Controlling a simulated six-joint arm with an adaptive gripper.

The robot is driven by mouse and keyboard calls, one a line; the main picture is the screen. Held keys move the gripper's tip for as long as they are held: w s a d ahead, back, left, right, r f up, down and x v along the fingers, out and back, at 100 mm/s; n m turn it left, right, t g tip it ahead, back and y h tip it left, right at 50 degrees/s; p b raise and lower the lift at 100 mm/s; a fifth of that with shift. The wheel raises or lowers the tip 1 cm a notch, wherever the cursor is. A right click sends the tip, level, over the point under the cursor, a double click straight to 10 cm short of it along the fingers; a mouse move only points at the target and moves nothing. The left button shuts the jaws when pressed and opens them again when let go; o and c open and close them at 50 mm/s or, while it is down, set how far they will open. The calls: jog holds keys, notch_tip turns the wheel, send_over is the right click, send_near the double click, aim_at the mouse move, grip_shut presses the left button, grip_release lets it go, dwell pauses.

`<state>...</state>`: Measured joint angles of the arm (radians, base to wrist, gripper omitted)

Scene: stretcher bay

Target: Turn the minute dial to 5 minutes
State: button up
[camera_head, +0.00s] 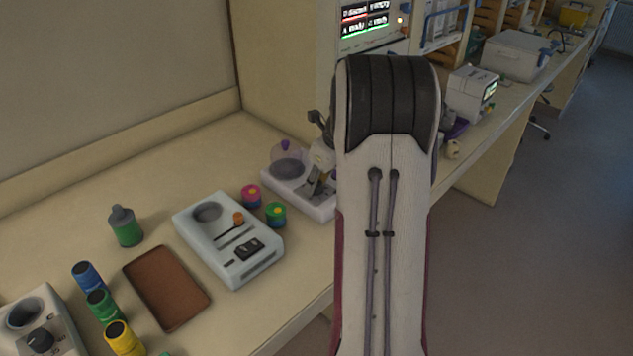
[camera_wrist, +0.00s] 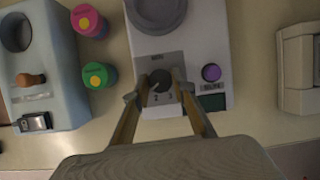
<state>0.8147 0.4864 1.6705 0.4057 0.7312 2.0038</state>
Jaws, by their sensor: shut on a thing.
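The minute dial (camera_wrist: 160,80) is a dark round knob with a pale pointer line, on a grey panel of a white device (camera_wrist: 216,35). In the wrist view its pointer slants to the lower left. My gripper (camera_wrist: 155,95) has a finger on each side of the dial and is shut on it. The printed marks around the dial are too small to read surely. In the head view the white device (camera_head: 288,192) stands on the bench, partly hidden by my arm. My gripper (camera_head: 318,178) shows only in part there.
A purple button (camera_wrist: 211,72) and a dark green panel (camera_wrist: 212,102) lie right of the dial. A pink-capped jar (camera_wrist: 88,20) and a green jar (camera_wrist: 98,75) stand to the left, beside a pale blue device (camera_wrist: 62,60). A brown tray (camera_head: 166,288) lies farther left.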

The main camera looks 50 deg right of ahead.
jog(key=shift+d+n+y, duration=0.15)
jog(key=shift+n+y, duration=0.55)
jog(key=shift+n, duration=0.9)
jog(key=o, duration=1.1)
jog(key=shift+r, duration=0.1)
jog(key=shift+s+r, duration=0.2)
jog(key=shift+r, duration=0.15)
jog(key=shift+s+d+r, duration=0.1)
jog(key=shift+s+r, duration=0.05)
jog(key=shift+s, duration=0.15)
jog(key=s+d, duration=0.1)
jog(key=s, duration=0.2)
jog(key=s+d, duration=0.1)
jog(key=s, duration=0.3)
jog(key=s+d, duration=0.1)
jog(key=s, duration=0.3)
jog(key=shift+s, duration=0.1)
